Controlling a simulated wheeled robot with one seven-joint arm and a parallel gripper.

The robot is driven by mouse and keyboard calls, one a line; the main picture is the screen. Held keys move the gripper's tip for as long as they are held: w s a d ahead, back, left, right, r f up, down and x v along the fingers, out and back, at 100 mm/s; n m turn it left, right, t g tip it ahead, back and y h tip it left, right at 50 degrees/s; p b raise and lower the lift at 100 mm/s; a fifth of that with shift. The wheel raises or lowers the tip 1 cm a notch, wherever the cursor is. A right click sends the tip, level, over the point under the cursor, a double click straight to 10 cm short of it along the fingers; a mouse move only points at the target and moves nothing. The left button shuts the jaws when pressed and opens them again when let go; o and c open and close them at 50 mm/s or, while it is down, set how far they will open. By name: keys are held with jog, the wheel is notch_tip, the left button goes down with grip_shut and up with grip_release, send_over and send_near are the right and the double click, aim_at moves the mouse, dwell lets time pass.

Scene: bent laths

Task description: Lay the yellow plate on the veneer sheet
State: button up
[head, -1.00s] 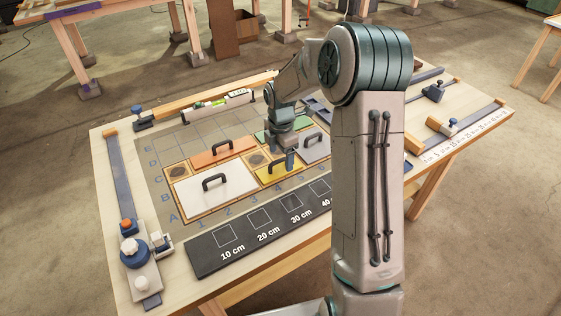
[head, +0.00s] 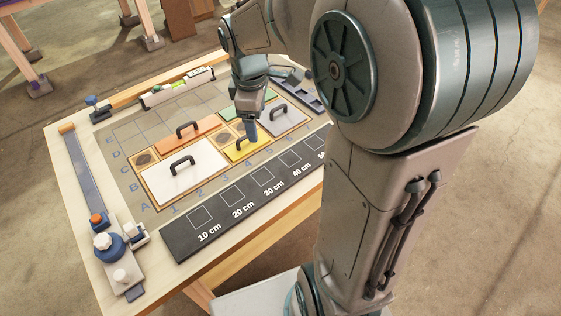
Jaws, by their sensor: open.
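The yellow plate (head: 236,155), with a dark handle on top, lies flat among the other plates on the tan veneer sheet (head: 147,159). The sheet shows bare, with dark knots, in a square at the left and in another behind the yellow plate. My gripper (head: 250,133) points down at the yellow plate's handle. It is open, and its fingers hide part of the handle and plate. I cannot tell whether a finger touches the handle.
A white plate (head: 185,173), an orange plate (head: 187,134), a grey plate (head: 284,119) and a green plate (head: 262,106) lie around it. A black strip with squares (head: 244,203) runs along the front. Clamps (head: 110,245) and a spirit level (head: 178,88) stand near the table edges.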

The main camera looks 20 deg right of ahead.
jog(key=s+m+t, duration=0.1)
jog(key=s+m, duration=1.1)
jog(key=s, duration=0.3)
jog(key=shift+s+t+y, duration=0.35)
jog(key=shift+t+y, duration=0.05)
